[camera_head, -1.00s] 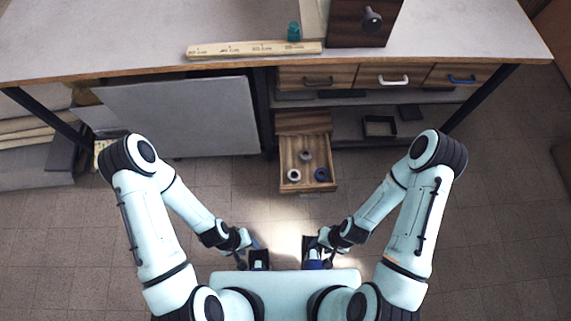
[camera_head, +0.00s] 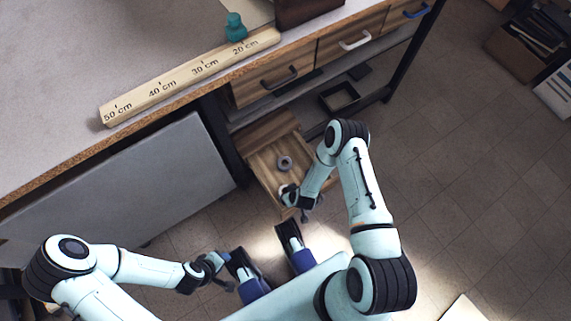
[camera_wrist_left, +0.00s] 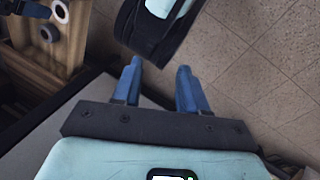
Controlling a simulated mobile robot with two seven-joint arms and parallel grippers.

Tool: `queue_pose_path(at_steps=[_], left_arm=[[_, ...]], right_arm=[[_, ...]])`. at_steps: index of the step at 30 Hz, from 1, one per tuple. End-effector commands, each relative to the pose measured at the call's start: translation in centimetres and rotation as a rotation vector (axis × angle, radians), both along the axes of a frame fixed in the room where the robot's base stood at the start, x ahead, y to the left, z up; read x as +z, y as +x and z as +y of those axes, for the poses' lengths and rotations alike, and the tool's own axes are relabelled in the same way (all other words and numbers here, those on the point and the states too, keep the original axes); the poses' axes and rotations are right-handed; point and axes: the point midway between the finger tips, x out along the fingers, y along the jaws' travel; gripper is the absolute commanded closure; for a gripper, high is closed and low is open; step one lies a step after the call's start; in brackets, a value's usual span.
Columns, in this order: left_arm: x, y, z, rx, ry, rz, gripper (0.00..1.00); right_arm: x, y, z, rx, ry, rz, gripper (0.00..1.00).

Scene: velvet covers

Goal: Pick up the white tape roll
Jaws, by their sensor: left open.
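The open wooden drawer (camera_head: 262,178) holds tape rolls. The white tape roll (camera_head: 287,190) lies at its front, partly covered by my right wrist. In the left wrist view, it shows at the upper left (camera_wrist_left: 61,11). A grey roll (camera_head: 284,163) lies behind it. A dark blue roll (camera_wrist_left: 30,9) shows at the top left in the wrist view; my right arm hides it in the head view. My left gripper (camera_head: 227,272) is open and empty, away from the drawer; its blue fingers (camera_wrist_left: 160,88) are apart. My right gripper (camera_head: 304,211) is near the drawer front, its fingers unclear.
The workbench (camera_head: 90,60) stands above the drawer, with a wooden ruler (camera_head: 190,77) and teal object (camera_head: 236,27) on top. A grey panel (camera_head: 130,195) leans below. A black tray (camera_head: 339,97) sits on the shelf. The floor at right is mostly clear.

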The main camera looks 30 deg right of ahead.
Motion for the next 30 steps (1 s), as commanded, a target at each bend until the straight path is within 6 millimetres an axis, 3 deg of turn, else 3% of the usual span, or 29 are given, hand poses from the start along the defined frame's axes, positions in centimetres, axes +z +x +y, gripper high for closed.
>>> queue_pose_path(at_steps=[6, 14, 21, 30], left_arm=[[-2.0, 2.4, 1.2, 0.027, 0.031, -0.062, 0.57], [-2.8, 3.8, 1.9, 0.042, 0.049, -0.101, 0.57], [-4.7, 6.1, 3.2, 0.067, 0.081, -0.159, 0.57], [-5.7, 5.4, 3.5, 0.071, 0.085, -0.132, 0.57]], right_arm=[[-4.3, 1.5, 0.0, -0.002, 0.002, 0.003, 0.15], [-6.1, 2.5, 0.0, -0.002, 0.004, 0.003, 0.15], [-9.3, 4.1, -0.3, -0.005, 0.004, 0.003, 0.15], [-10.5, 4.8, -0.3, -0.001, 0.004, 0.003, 0.15]])
